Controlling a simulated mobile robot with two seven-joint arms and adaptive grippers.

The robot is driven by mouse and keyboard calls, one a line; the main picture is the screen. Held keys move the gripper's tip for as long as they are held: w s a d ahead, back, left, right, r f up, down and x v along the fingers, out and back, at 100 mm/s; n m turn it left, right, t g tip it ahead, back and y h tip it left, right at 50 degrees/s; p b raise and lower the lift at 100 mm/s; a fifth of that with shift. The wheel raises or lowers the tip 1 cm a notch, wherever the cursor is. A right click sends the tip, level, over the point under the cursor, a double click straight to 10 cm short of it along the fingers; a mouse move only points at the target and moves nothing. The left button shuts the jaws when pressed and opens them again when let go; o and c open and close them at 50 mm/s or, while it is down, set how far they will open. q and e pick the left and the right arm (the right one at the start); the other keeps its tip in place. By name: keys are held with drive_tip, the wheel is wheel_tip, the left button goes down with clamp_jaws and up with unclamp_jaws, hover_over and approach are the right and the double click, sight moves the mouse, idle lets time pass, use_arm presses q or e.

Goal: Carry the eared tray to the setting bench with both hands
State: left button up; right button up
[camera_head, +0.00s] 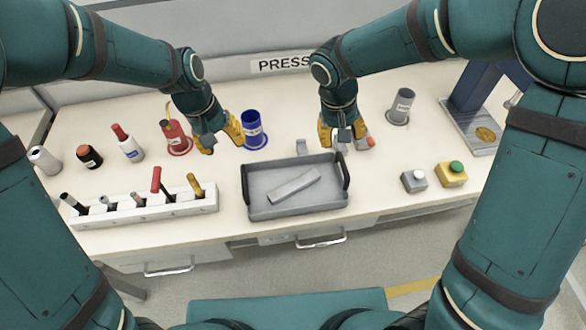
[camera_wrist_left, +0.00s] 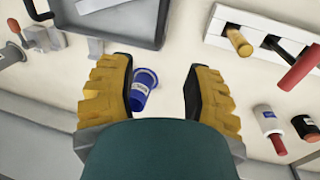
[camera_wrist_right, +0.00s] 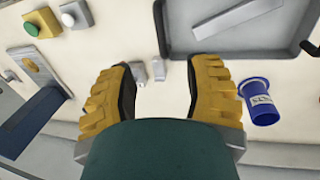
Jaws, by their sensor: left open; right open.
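The grey eared tray (camera_head: 297,209) lies on the bench near its front edge, with a black upright ear at its left and right ends. A flat grey bar (camera_head: 295,187) lies in it. My left gripper (camera_head: 222,143) is open and empty, above the bench behind and left of the tray, close to the blue cup (camera_head: 254,129). My right gripper (camera_head: 341,137) is open and empty, behind the tray's right end. The tray also shows in the left wrist view (camera_wrist_left: 118,38) and the right wrist view (camera_wrist_right: 230,48). I cannot tell which surface is the setting bench.
A white rack (camera_head: 150,208) with several tools stands left of the tray. Bottles, a red cup (camera_head: 174,138) and a grey cup (camera_head: 401,106) stand farther back. Button boxes (camera_head: 451,174) and a blue press (camera_head: 480,105) are at the right. A small grey block (camera_head: 302,147) stands behind the tray.

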sight(243, 173)
use_arm(q)
drive_tip(key=d+f, duration=0.1)
drive_tip(key=f, duration=0.8)
drive_tip(key=d+f, duration=0.1)
drive_tip(key=f, duration=0.3)
drive_tip(key=shift+d+f, duration=0.25)
drive_tip(key=shift+d, duration=0.1)
use_arm(e)
drive_tip(key=d+f, duration=0.1)
drive_tip(key=f, duration=0.8)
drive_tip(key=d+f, duration=0.1)
drive_tip(key=f, duration=0.3)
drive_tip(key=shift+d+f, duration=0.25)
drive_tip(key=shift+d, duration=0.1)
use_arm(q)
clamp_jaws()
use_arm(e)
clamp_jaws()
